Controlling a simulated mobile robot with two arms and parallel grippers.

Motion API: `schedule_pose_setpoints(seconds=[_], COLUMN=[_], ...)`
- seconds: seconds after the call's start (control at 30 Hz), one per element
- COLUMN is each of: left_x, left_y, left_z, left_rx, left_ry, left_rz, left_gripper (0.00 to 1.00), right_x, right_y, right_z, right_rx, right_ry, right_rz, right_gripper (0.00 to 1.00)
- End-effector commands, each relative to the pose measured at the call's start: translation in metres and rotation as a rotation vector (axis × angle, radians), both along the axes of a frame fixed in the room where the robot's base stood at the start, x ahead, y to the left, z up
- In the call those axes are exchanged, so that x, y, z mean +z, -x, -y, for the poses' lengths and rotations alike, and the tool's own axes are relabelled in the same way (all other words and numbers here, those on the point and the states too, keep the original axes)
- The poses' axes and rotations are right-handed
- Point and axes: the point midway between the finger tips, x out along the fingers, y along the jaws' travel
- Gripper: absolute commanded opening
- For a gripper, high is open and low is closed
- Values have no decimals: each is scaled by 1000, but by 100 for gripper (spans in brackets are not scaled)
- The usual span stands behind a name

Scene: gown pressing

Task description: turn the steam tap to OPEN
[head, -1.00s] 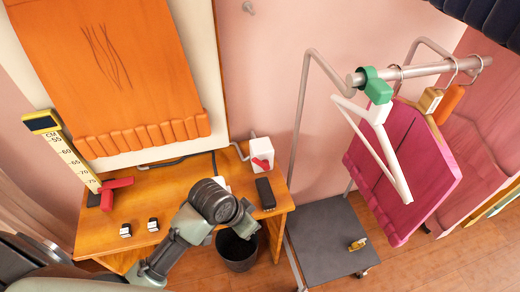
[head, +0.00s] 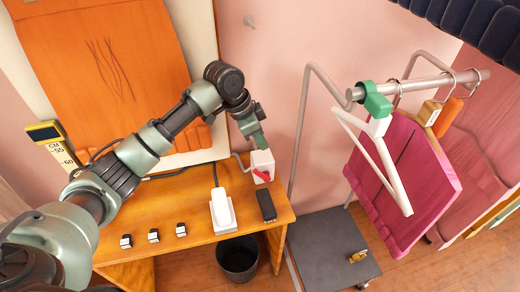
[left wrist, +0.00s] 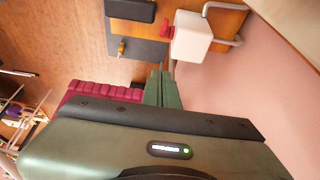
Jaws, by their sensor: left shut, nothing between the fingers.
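The steam tap is a small white box (head: 263,159) with a red lever (head: 262,175), at the back right of the wooden table. The lever slants across the box's lower front in the head view. In the left wrist view the white box (left wrist: 193,37) and red lever (left wrist: 167,31) show beyond the fingertips. My left gripper (head: 261,143) is shut and empty, its tips just above the box in the head view. I cannot tell whether they touch it. In the left wrist view the closed fingers (left wrist: 160,75) point toward the lever. My right gripper is out of view.
On the table (head: 195,188) are a white device on a base (head: 222,212), a black block (head: 266,205) and several small black-and-white blocks (head: 153,236). A pipe runs behind the tap. A rail with hangers (head: 420,82) and a pink garment (head: 405,180) stands at right.

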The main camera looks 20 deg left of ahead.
Motion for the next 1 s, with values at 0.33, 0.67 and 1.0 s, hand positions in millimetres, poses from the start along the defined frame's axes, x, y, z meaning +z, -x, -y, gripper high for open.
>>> schedule_pose_setpoints(seconds=[0.33, 0.67, 1.0], left_x=[-68, -98, -103], left_y=[-14, -1, 2], left_z=[23, 2, -1], left_rx=[1, 2, 1], left_ry=[-1, -2, -1], left_rz=[-5, 1, 2], left_gripper=[0, 0, 0], right_x=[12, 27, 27], right_y=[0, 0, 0], right_z=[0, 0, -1], right_rx=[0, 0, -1], right_ry=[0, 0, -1], right_rz=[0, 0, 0], right_gripper=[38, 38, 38])
